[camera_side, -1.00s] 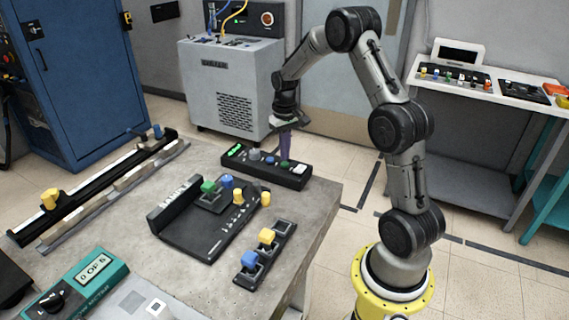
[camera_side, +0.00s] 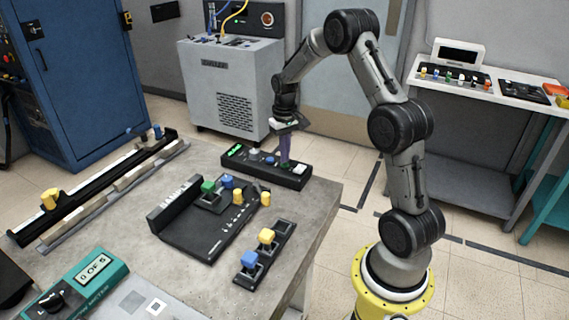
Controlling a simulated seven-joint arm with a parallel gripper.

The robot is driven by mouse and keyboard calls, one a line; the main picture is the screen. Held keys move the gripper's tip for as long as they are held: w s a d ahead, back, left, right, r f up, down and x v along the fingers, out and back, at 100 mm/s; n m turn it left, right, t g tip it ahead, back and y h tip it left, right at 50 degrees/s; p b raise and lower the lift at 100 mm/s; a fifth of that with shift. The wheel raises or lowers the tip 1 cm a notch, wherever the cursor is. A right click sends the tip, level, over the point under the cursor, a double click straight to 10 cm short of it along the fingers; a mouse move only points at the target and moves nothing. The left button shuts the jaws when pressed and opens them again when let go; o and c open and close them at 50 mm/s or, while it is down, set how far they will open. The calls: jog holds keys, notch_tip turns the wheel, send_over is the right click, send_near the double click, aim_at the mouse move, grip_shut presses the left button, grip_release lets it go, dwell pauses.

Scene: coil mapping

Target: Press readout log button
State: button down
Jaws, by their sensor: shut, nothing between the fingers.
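The black readout box (camera_side: 240,167) lies at the far right part of the grey table. It has a lit green display (camera_side: 236,150) at its left end, a grey knob (camera_side: 253,153), a blue button (camera_side: 269,160) and a white button (camera_side: 300,169) at its right end. My gripper (camera_side: 285,163) is shut and empty, pointing straight down onto the box between the blue and white buttons. Its purple fingers end at or just above a green button, which they mostly hide. I cannot tell whether they touch it.
A black tray (camera_side: 200,240) with green, blue and yellow pieces stands in front of the box. A small rack (camera_side: 263,258) holds blue and yellow pieces. A teal counter box (camera_side: 85,285) reading "0 OF 5" and a long rail (camera_side: 100,190) are at the left.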

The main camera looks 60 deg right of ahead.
jog(key=shift+f, duration=0.6)
dwell(0.4)
jog(key=shift+r, duration=3.3)
jog(key=shift+w+a, duration=0.1)
jog(key=s+a+r+n+t+h, duration=0.1)
jog(key=s+a+r+n+t, duration=0.25)
jog(key=a+r, duration=1.2)
jog(key=s+a+r+n+t, duration=0.2)
jog(key=s+a+r, duration=0.1)
jog(key=s+a, duration=0.65)
jog(key=s+f+y, duration=0.1)
jog(key=s+f, duration=0.5)
jog(key=s, duration=0.2)
jog(key=shift+s+d, duration=0.2)
jog(key=shift+s, duration=0.2)
